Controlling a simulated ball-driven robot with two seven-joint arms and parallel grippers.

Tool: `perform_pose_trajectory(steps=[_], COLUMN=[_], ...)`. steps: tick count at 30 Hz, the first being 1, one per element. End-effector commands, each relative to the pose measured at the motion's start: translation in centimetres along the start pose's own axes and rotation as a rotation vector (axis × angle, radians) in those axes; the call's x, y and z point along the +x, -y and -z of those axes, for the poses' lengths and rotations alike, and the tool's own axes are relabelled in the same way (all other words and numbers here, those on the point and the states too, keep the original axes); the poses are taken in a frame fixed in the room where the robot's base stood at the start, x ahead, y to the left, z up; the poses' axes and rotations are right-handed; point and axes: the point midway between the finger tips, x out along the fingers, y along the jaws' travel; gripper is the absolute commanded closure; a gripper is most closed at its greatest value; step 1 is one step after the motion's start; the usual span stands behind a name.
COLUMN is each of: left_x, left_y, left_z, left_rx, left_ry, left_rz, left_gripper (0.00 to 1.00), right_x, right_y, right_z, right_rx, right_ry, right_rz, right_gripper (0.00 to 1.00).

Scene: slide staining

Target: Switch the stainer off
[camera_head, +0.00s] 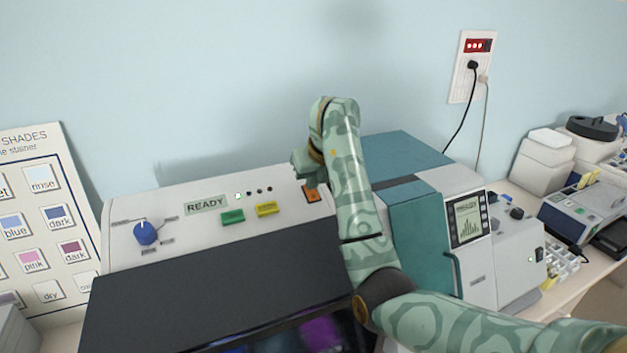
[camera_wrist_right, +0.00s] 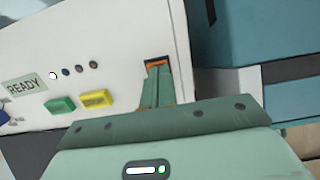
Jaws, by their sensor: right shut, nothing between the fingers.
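The stainer (camera_head: 285,182) is a white machine with a sloped panel and a dark front cover. Its display (camera_head: 205,205) reads READY, and the first of its small lights is lit. The orange-framed switch (camera_head: 312,196) is at the panel's right end; it also shows in the right wrist view (camera_wrist_right: 155,63). My right gripper (camera_head: 308,182) is shut and empty, its fingertips (camera_wrist_right: 157,72) right at the switch and covering most of it. I cannot tell whether they touch it or which way the rocker is tipped. My left gripper is out of view.
A blue knob (camera_head: 146,232), a green button (camera_head: 232,216) and a yellow button (camera_head: 266,209) are left of the switch. A teal and white instrument (camera_head: 425,225) stands close on the right. A colour chart (camera_head: 38,215) leans at the left. A wall outlet (camera_head: 470,85) holds plugged cords.

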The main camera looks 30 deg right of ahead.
Motion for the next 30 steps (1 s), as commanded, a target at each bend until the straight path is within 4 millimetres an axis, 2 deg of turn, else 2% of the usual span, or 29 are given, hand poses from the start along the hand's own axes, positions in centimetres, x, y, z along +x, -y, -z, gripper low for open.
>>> perform_pose_trajectory(steps=[3, 13, 22, 30], left_x=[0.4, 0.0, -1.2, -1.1], left_y=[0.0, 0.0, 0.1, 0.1], left_z=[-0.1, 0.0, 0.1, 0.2], left_rx=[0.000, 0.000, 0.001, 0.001], left_ry=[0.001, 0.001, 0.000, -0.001], left_rz=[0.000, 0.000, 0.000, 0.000], left_gripper=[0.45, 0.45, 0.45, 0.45], right_x=[0.6, 0.4, -0.1, -0.1], right_y=[-0.1, 0.0, 0.0, 0.0], right_z=[-0.1, 0.1, 1.3, 1.5], right_rx=[0.000, 0.000, 0.001, 0.000], right_ry=[-0.001, -0.003, -0.005, -0.002], right_rz=[-0.002, 0.001, -0.001, 0.000], right_gripper=[1.00, 1.00, 1.00, 1.00])
